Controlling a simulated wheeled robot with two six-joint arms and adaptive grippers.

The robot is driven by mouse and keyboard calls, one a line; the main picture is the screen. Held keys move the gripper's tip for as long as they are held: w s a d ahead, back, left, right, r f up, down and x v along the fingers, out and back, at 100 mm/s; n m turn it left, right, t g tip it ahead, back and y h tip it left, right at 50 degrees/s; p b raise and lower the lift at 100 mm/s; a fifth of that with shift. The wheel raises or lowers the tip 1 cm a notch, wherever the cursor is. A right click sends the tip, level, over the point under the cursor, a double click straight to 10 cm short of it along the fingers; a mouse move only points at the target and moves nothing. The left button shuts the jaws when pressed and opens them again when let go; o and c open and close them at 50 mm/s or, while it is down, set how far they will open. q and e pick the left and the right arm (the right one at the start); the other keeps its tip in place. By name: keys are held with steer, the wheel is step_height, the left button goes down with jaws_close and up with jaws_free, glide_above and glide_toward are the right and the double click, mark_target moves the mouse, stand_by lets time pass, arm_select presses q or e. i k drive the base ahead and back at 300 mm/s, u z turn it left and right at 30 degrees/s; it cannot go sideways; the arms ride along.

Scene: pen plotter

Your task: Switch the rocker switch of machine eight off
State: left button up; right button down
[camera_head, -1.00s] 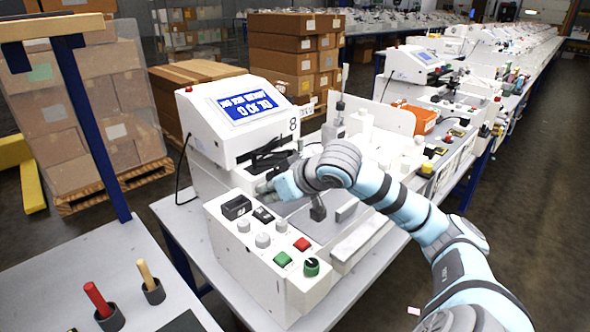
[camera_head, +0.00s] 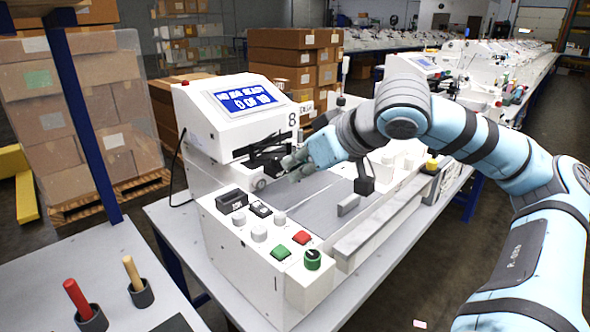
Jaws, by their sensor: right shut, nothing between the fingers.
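Machine eight (camera_head: 228,122) is a white plotter with a lit blue display (camera_head: 243,98) and an "8" on its side. Its rocker switch (camera_head: 260,209) is a small black piece with a pale mark on the front panel, beside a black socket-like block (camera_head: 231,201). I cannot tell which way the rocker is tilted. My right gripper (camera_head: 290,163) is shut and empty. It is above and behind the panel, apart from the rocker, in front of the machine's dark carriage. My left gripper is not in view.
Near the rocker are white knobs (camera_head: 259,232), a red button (camera_head: 302,237), a green button (camera_head: 280,253) and a green-black dial (camera_head: 312,259). A red-handled tool (camera_head: 77,298) and a wooden-handled tool (camera_head: 132,272) stand in holders at lower left. More machines line the right.

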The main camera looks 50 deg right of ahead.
mark_target(257, 205)
steer(key=k, duration=1)
